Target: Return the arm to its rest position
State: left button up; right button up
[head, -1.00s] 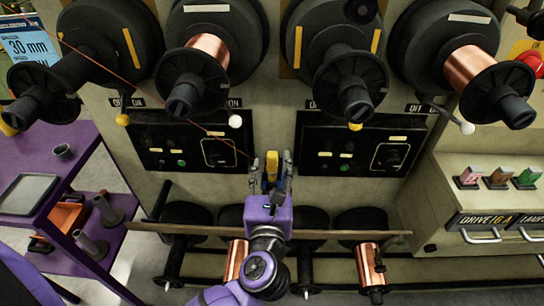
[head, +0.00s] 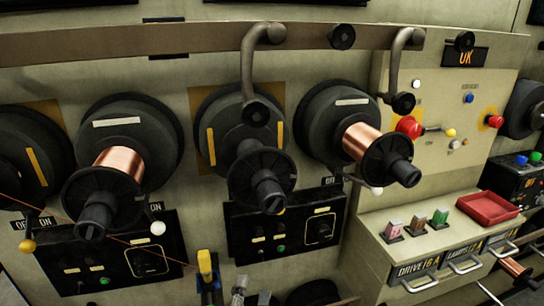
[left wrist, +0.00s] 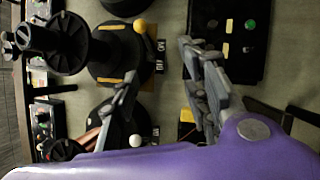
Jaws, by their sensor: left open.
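My left gripper (head: 224,291) is at the bottom edge of the head view, below the gap between two black control panels. Only a small part of it shows there, next to a yellow-topped upright piece (head: 205,264). In the left wrist view, the two grey fingers of my left gripper (left wrist: 160,62) stand apart with nothing between their tips. The purple arm housing (left wrist: 170,163) fills the lower edge of that view. The rest of the left arm is below the head picture. My right gripper is in neither view.
Copper spools (head: 119,165) and black spindles jut out from the machine face above the left gripper. Curved grey handles (head: 250,60) hang from a long rail. A drawer cabinet (head: 375,245) with a red tray (head: 487,208) is at the right.

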pick_arm(q)
jog(key=s+a+f+m+g+p, duration=0.15)
jog(key=s+f+m+g, duration=0.3)
jog(key=f+m, duration=0.5)
jog(key=s+a+f+m+g, duration=0.4)
jog(key=f+m, duration=0.3)
jog(key=f, duration=0.5)
jog(key=s+a+f+m+g+y+p, duration=0.1)
jog(key=s+a+f, duration=0.3)
jog(key=s, duration=0.3)
jog(key=s+a+f+m+g+y+p, duration=0.1)
jog(key=s+a+f, duration=0.3)
jog(key=s, duration=0.4)
jog(key=shift+a+f+g+y, duration=0.3)
jog(key=shift+f+g+y, duration=0.1)
jog(key=shift+g, duration=0.35)
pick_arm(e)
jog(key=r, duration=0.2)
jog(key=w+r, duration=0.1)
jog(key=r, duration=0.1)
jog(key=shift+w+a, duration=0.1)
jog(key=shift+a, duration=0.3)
pick_arm(q)
jog(key=shift+w, duration=0.1)
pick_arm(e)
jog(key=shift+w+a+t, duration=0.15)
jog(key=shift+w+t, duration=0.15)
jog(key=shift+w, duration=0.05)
